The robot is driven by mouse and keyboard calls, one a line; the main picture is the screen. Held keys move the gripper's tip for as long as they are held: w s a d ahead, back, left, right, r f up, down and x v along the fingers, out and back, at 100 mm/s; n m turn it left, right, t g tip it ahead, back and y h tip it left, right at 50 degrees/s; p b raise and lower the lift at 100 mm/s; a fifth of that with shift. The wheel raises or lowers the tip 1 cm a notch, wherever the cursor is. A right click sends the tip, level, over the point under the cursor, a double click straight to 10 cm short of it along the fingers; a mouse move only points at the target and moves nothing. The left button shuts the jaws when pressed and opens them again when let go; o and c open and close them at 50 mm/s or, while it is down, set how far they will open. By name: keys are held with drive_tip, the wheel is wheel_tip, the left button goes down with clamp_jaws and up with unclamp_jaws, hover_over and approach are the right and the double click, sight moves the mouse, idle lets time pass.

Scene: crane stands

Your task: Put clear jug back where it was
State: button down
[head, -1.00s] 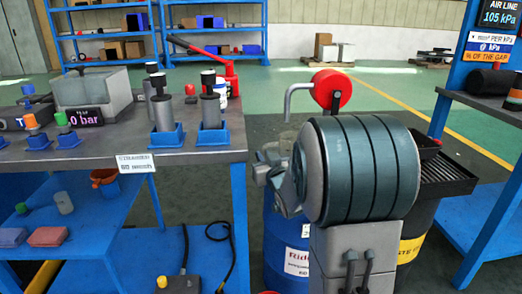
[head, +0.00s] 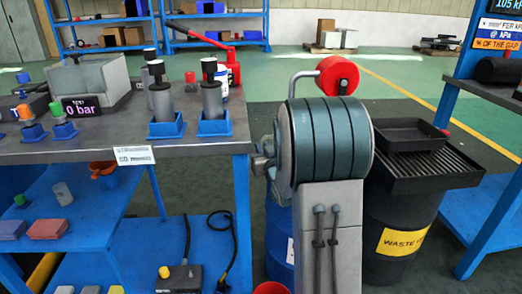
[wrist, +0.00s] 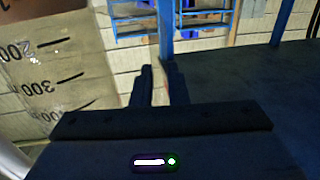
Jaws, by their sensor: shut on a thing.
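The clear jug (wrist: 55,75) fills the left of the wrist view, very close, with dark 200 and 300 graduation marks. Its marks read tilted and turned over. My gripper (wrist: 160,85) shows in the wrist view with its two dark fingers close together, just right of the jug's wall. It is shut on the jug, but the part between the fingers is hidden.
A grey-topped workbench (head: 60,155) at left carries two grey cylinders in blue holders and a red hand pump (head: 215,42). Right of my arm, a black tray (head: 405,136) sits on the grated top of a waste drum (head: 400,240). Another blue bench (head: 495,215) stands far right. Floor lies behind.

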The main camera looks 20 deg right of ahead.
drive_tip(key=shift+f, duration=0.2)
drive_tip(key=c, duration=1.4)
unclamp_jaws()
drive_tip(key=shift+a, duration=0.1)
drive_tip(key=shift+c, duration=0.2)
drive_tip(key=shift+r, duration=0.15)
drive_tip(key=shift+r, duration=0.2)
drive_tip(key=s+a+p, duration=0.1)
drive_tip(key=s+p, duration=0.1)
drive_tip(key=s, duration=1)
drive_tip(key=shift+f, duration=0.1)
